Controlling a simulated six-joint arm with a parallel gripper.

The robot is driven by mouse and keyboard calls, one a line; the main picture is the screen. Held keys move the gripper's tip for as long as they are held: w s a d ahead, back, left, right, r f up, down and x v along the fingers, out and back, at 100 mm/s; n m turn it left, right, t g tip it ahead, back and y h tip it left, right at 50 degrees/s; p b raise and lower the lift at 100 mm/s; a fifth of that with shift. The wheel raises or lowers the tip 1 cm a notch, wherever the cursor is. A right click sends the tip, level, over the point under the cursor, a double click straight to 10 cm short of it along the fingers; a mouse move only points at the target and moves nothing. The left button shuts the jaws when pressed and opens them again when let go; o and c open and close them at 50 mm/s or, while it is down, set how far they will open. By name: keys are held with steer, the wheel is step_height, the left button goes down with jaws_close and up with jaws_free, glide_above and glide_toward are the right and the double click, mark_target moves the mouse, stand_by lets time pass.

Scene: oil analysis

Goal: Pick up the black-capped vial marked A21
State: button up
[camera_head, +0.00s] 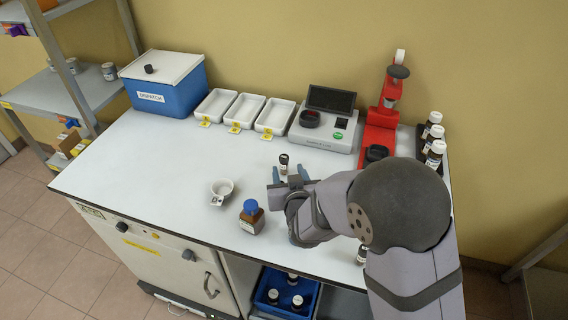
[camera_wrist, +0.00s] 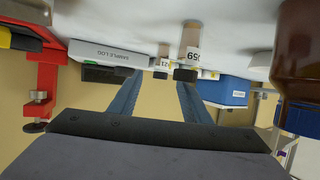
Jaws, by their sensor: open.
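The wrist view is upside down. In it, a black-capped vial whose label shows "21" (camera_wrist: 162,64) stands farther off, in line with the gap between my fingers; the rest of its mark is hidden or too small. A nearer black-capped vial with "59" on its label (camera_wrist: 191,54) stands beside it, close to the line of one finger. The head view shows one small dark-capped vial (camera_head: 283,164) just past my fingertips; its label is unreadable there. My gripper (camera_head: 289,173) is open and empty, low over the bench; it also shows in the wrist view (camera_wrist: 160,80).
White trays (camera_head: 214,105), a logging device (camera_head: 322,130) and a red stand (camera_head: 380,125) line the back. Vials (camera_head: 434,152) stand far right.

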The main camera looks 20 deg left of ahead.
mark_target(285, 163)
steer(key=shift+w+f, duration=0.1)
steer(key=shift+w, duration=0.1)
steer(key=shift+a, duration=0.1)
steer(key=shift+p+x, duration=1.1)
steer(key=shift+x, duration=1.45)
steer(key=shift+a, duration=0.1)
jaws_close()
